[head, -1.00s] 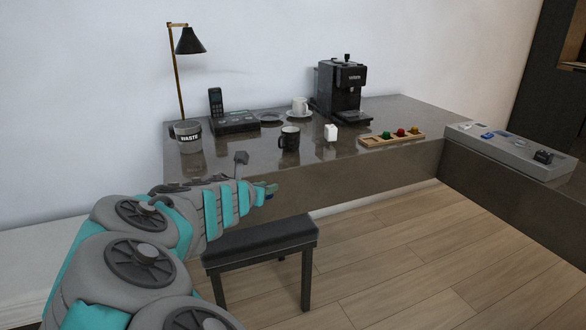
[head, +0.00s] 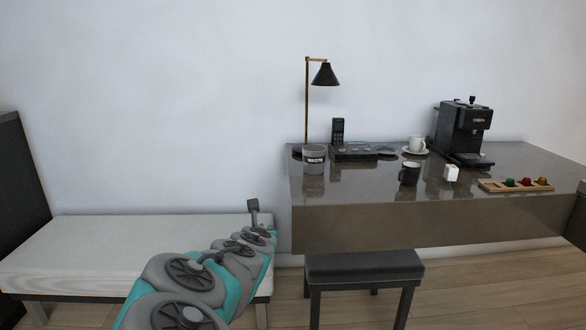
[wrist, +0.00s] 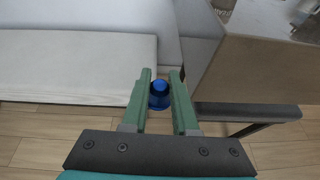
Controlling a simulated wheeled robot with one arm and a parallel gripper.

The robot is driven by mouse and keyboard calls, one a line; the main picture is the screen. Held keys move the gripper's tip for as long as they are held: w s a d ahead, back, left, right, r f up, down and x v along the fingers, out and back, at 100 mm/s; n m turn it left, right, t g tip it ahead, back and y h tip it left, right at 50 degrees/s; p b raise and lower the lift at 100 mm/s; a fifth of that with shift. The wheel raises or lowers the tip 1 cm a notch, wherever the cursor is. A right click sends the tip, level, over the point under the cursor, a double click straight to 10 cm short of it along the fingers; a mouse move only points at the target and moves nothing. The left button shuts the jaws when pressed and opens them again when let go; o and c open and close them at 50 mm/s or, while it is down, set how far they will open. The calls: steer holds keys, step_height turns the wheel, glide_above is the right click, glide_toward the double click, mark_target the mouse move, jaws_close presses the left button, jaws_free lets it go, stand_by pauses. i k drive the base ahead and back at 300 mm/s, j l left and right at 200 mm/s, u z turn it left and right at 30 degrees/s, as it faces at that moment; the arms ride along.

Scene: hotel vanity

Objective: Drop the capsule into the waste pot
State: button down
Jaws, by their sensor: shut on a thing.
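The blue capsule (wrist: 159,95) is held between the two green fingers of my gripper (wrist: 160,76) in the wrist view. My gripper is shut on it, over the floor, with the desk to the right. In the head view the gripper and capsule are hidden behind my arm. The waste pot (head: 314,160), grey with a dark label, stands upright on the desk's left end, below the lamp. It is up and to the right of my arm in the head view. Its inside cannot be seen.
A stool (head: 363,267) stands in front. A pale bench (head: 120,250) is at left.

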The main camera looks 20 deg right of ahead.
mark_target(313, 171)
steer(key=u, duration=0.6)
steer(key=i+l+u, duration=0.1)
steer(key=u, duration=1.15)
steer(key=l+u, duration=0.15)
steer(key=u, duration=1.1)
steer(key=l+u, duration=0.15)
steer(key=u, duration=0.5)
steer(key=k+u, duration=0.1)
steer(key=u, duration=1.15)
steer(key=k+l+z, duration=0.1)
steer(key=z, duration=0.55)
steer(key=k+l+z, duration=0.1)
steer(key=z, duration=0.45)
steer(key=l+z, duration=0.1)
steer(key=z, duration=0.45)
steer(key=l+z, duration=0.1)
steer(key=z, duration=0.4)
steer(key=k+l+z, duration=0.1)
steer(key=z, duration=0.45)
steer(key=l+z, duration=0.15)
steer(key=z, duration=0.95)
steer(key=i+l+z, duration=0.1)
steer(key=z, duration=0.45)
